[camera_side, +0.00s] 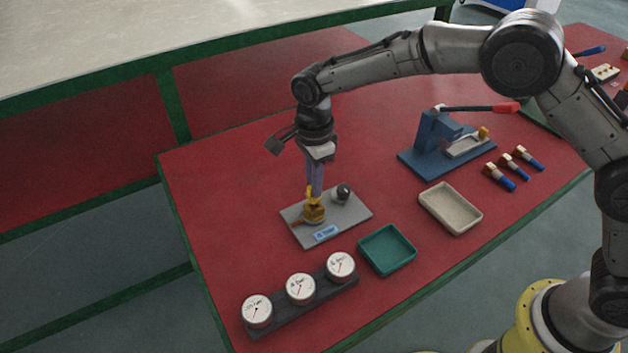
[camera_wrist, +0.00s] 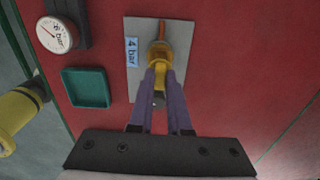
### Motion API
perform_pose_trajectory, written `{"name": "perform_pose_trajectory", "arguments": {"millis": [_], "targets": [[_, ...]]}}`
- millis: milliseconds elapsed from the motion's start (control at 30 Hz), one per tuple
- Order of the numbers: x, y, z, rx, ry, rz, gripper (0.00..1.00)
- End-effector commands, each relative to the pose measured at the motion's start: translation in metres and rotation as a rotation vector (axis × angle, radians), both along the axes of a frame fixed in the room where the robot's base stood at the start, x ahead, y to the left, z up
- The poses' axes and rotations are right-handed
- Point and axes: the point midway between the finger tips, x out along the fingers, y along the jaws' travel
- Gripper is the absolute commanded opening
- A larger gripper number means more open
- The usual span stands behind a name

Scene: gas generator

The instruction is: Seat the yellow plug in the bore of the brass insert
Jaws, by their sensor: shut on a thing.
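My gripper (camera_side: 314,191) points down over the grey plate (camera_side: 350,213), its purple fingers closed together on the yellow plug (camera_side: 311,200). The plug is at the brass insert (camera_side: 315,213), directly under the fingertips. In the wrist view, the fingertips (camera_wrist: 158,70) meet at the yellow and brass parts (camera_wrist: 160,52). Plug and insert overlap in both views and are close in colour, so I cannot tell how deep the plug sits in the bore. The bore itself is hidden.
A dark round knob (camera_side: 343,192) stands on the plate beside the insert. A teal tray (camera_side: 387,250), a beige tray (camera_side: 450,208), a row of gauges (camera_side: 300,289) and a blue clamp fixture (camera_side: 440,150) stand nearby. The red table left of the plate is clear.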

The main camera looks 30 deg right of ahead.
Motion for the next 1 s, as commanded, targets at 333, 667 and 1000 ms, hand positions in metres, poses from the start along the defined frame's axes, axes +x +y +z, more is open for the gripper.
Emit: {"name": "perform_pose_trajectory", "arguments": {"millis": [333, 667, 1000], "targets": [[0.0, 0.0, -0.009, -0.001, 0.001, 0.0, 0.0], [0.0, 0.0, -0.018, -0.001, 0.001, 0.0, 0.0], [0.0, 0.0, -0.027, 0.0, 0.001, 0.0, 0.0]]}}
